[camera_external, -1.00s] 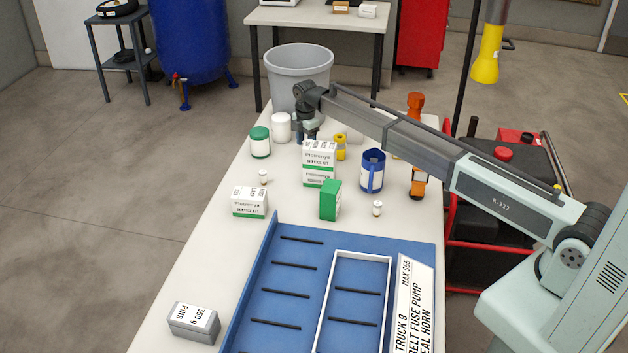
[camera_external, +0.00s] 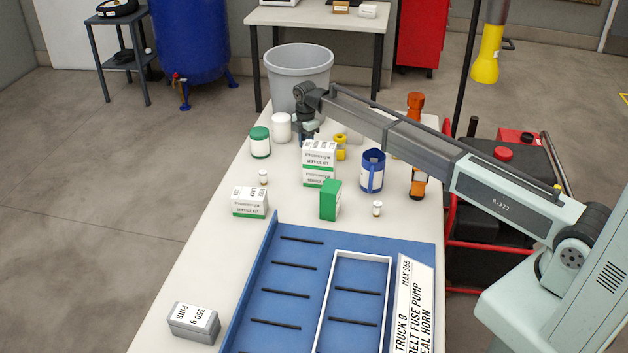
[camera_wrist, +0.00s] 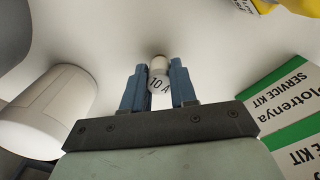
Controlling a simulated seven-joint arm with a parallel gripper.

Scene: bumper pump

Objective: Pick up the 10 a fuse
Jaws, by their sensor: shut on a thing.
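The 10 A fuse (camera_wrist: 159,82), a small white cylinder with a tan end and "10 A" printed on it, sits between the two blue fingers of my gripper (camera_wrist: 160,84) in the wrist view. My gripper is shut on it. In the external view my gripper (camera_external: 305,136) is at the far part of the white table, behind the stacked service kit boxes (camera_external: 319,155). The fuse is hidden there. I cannot tell whether the fuse touches the table.
A white jar (camera_external: 281,128) and a green-lidded jar (camera_external: 260,142) stand left of my gripper. A blue tray (camera_external: 258,290) fills the front. A grey bin (camera_external: 298,66) is behind.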

